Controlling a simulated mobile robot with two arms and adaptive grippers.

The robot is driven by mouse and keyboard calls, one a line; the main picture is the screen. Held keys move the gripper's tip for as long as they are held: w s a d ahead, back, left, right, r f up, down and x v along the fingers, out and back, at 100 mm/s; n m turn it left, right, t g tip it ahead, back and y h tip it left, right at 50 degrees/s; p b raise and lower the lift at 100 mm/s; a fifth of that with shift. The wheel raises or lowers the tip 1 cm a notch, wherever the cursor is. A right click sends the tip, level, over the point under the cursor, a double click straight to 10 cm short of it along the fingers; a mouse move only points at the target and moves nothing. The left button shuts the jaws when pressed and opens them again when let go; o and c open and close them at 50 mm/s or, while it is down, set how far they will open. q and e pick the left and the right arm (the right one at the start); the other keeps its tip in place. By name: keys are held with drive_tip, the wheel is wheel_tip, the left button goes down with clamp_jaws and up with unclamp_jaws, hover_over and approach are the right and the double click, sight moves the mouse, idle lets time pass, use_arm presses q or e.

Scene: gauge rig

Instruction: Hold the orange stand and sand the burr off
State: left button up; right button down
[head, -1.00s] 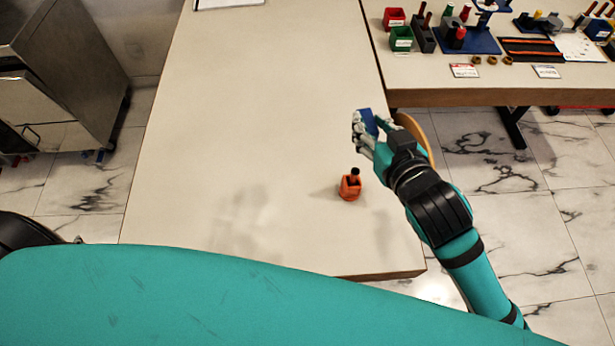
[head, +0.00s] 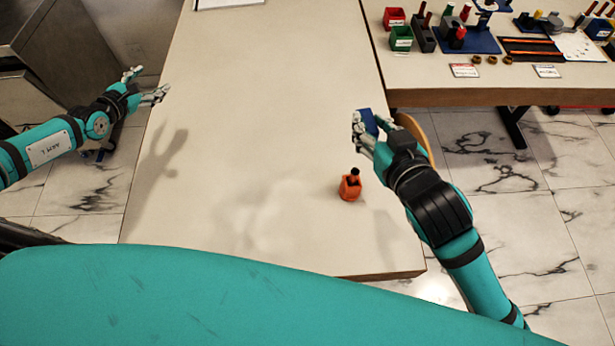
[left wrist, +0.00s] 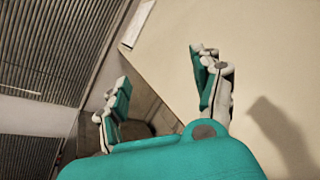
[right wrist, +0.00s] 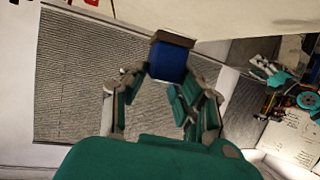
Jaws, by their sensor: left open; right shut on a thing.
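The orange stand (head: 350,187) is upright on the near right part of the pale table, with a dark piece (head: 355,172) sticking up from its top. A burr is too small to make out. My right gripper (head: 366,124) is shut on a blue block (right wrist: 168,62) with a brownish layer on its end, held above the table's right edge, up and right of the stand. The blue block also shows in the head view (head: 370,121). My left gripper (head: 146,87) is open and empty near the table's left edge, far from the stand. It also shows in the left wrist view (left wrist: 162,75).
The middle of the pale table (head: 260,110) is clear. A second table (head: 440,92) at the upper right holds a red bin (head: 394,17), a green bin (head: 401,38) and other small parts. A round wooden seat (head: 415,130) is partly hidden behind my right arm. Metal cabinet at left.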

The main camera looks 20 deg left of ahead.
use_arm(q)
drive_tip(key=w+d+r+m+h, duration=0.1)
drive_tip(key=w+d+r+h, duration=0.15)
drive_tip(key=d+r, duration=0.45)
drive_tip(key=n+g+h, duration=0.8)
drive_tip(key=n+h, duration=0.2)
drive_tip(key=n, duration=2.1)
approach(345, 182)
drive_tip(key=shift+w, duration=0.2)
drive_tip(key=x, duration=1.2)
drive_tip(key=shift+s, duration=0.2)
